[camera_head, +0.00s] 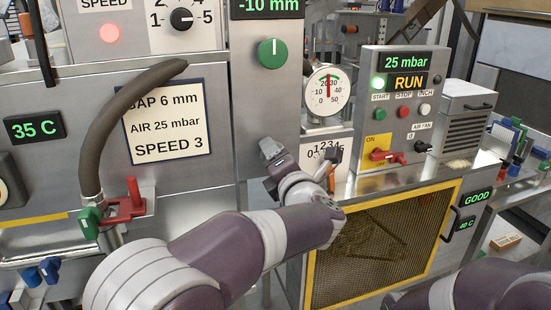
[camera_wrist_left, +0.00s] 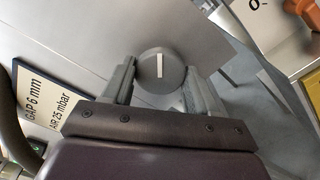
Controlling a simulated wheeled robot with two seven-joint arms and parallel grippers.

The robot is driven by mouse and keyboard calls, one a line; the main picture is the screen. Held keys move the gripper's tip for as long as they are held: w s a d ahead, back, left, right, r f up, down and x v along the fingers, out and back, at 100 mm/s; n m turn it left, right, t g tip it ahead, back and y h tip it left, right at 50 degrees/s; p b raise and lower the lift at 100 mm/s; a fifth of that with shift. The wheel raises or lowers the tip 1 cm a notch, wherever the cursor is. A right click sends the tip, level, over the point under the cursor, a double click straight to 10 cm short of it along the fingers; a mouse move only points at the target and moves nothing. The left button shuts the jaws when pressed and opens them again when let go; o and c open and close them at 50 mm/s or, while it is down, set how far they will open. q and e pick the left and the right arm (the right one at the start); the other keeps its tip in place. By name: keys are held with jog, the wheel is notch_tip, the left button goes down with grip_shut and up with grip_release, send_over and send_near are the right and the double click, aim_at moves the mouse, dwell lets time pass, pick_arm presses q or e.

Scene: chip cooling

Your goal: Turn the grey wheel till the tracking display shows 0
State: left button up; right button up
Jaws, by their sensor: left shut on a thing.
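The grey wheel (camera_wrist_left: 163,66) is a round knob with a white pointer line on the steel front. In the left wrist view it sits between the two fingers of my left gripper (camera_wrist_left: 160,82), which is shut on it.
A green knob (camera_head: 272,53) sits on the column above my left gripper. A dial gauge (camera_head: 327,88) and a control box (camera_head: 401,108) reading 25 mbar and RUN stand to the right.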

pick_arm(q)
jog(key=m+p, duration=0.5)
jog(key=m, duration=0.3)
jog(key=m+p, duration=0.5)
jog(key=m, duration=0.4)
jog(key=m+p, duration=0.6)
jog(key=m, duration=0.2)
jog(key=shift+s+f+m, duration=0.1)
jog(key=shift+f+m, duration=0.2)
jog(key=shift+f, duration=0.05)
dwell(0.3)
jog(key=o, duration=1)
jog(key=shift+o, duration=0.3)
jog(key=shift+r, duration=0.15)
